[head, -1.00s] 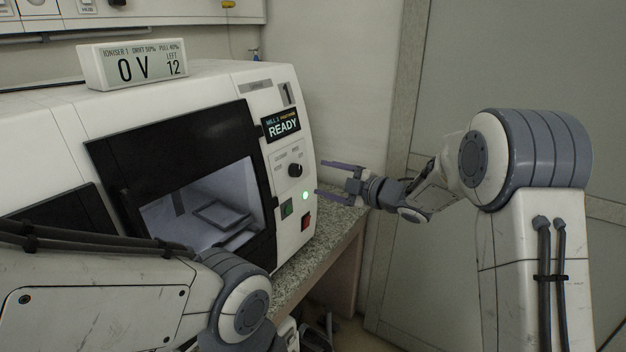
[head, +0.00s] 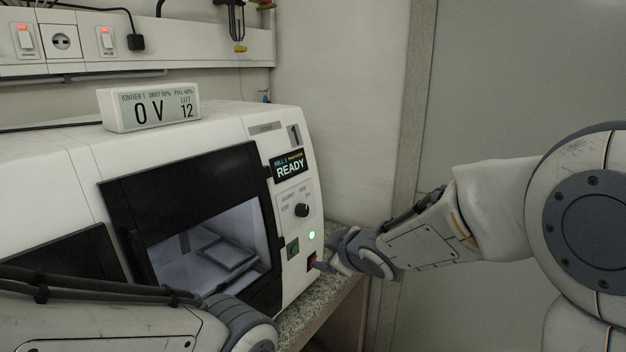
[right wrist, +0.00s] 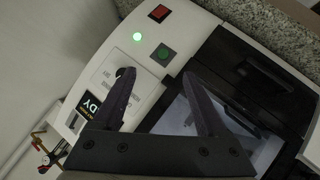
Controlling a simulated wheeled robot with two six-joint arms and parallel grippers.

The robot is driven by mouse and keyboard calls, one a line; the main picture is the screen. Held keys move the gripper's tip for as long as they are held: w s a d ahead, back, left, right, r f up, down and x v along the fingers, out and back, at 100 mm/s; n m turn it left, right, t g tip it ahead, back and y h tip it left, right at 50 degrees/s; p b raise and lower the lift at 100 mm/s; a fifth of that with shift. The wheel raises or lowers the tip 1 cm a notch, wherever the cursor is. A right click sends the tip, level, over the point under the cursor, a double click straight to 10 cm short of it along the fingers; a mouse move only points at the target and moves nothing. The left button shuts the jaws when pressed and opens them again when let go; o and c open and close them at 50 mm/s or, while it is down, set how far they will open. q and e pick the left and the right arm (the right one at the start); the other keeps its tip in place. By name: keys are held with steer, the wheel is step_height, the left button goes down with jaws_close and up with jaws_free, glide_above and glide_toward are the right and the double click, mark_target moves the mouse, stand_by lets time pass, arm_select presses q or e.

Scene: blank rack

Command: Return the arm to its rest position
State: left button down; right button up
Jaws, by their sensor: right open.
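My right arm comes in from the right in the head view, with its right gripper (head: 318,265) low beside the front right edge of the white milling machine (head: 310,180). The gripper shows small there, partly hidden by its own wrist. In the right wrist view its two dark fingers (right wrist: 160,74) stand apart with nothing between them, in front of the machine's panel. Whether they touch the panel cannot be told. My left arm crosses the lower left of the head view; its gripper is out of frame.
The panel has a READY display (head: 290,167), a black knob (head: 302,210), a lit green light (head: 312,235), a green button (head: 293,248) and a red switch (right wrist: 159,13). An ioniser display (head: 150,108) sits on top. The granite counter (head: 340,238) ends at right.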

steer(key=s+f+m+g+h, duration=0.1)
steer(key=s+f+m+g, duration=0.1)
steer(key=s, duration=0.9)
steer(key=s+f+m+g+h, duration=0.1)
steer(key=s+g, duration=0.4)
steer(key=s, duration=0.6)
steer(key=s+d+f+m+g+h, duration=0.1)
steer(key=s+f+m+g, duration=0.1)
steer(key=s, duration=0.9)
steer(key=shift+s+f+m+g+p, duration=0.3)
steer(key=shift+s+f+g+p, duration=0.15)
steer(key=shift+f+g, duration=0.4)
